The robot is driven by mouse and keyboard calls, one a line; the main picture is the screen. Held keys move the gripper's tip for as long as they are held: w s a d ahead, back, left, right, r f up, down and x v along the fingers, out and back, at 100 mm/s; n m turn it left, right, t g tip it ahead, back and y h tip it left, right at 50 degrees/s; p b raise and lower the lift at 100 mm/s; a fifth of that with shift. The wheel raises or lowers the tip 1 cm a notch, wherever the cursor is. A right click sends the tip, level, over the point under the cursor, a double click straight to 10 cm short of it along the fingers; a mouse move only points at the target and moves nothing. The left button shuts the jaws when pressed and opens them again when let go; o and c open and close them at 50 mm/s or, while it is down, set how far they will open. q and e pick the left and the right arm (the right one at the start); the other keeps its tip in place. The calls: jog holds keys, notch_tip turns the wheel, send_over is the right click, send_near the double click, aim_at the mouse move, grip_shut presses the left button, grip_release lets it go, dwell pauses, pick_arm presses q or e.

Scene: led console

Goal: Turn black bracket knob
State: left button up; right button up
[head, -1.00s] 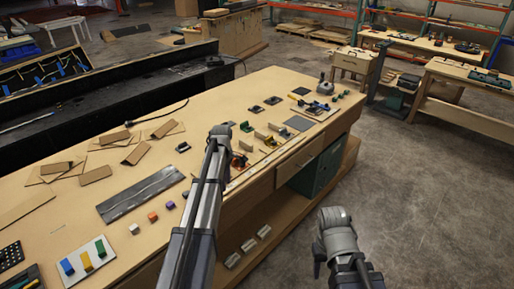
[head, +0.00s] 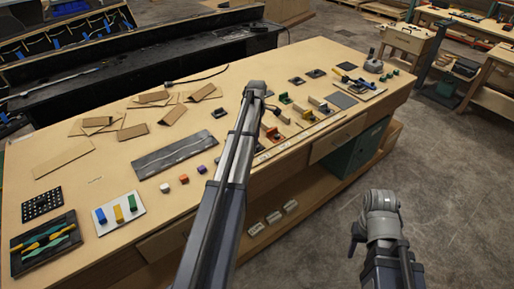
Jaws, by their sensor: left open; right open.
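Several small brackets and blocks stand in a row on the wooden bench, among them a green bracket (head: 285,98) and a tan one (head: 317,101). Small black pieces (head: 296,81) lie just behind them. I cannot tell which one bears the black knob; the parts are too small. My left gripper (head: 257,90) is at the far end of the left arm, over the bench and left of the brackets; its fingers are hard to make out. My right gripper (head: 382,202) is out over the floor, right of the bench front and apart from everything. The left arm hides part of the bench.
The wooden bench (head: 60,160) carries a metal strip (head: 180,154), cardboard pieces (head: 133,131), coloured cubes (head: 183,179) and a white plate with coloured blocks (head: 103,225). A grey pad (head: 341,100) lies right of the brackets. A green box (head: 350,155) is below.

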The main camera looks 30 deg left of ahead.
aim_at(257, 147)
pick_arm(q)
notch_tip(257, 147, down, 4)
jog(key=b, duration=0.3)
jog(key=shift+c, duration=0.2)
grip_shut()
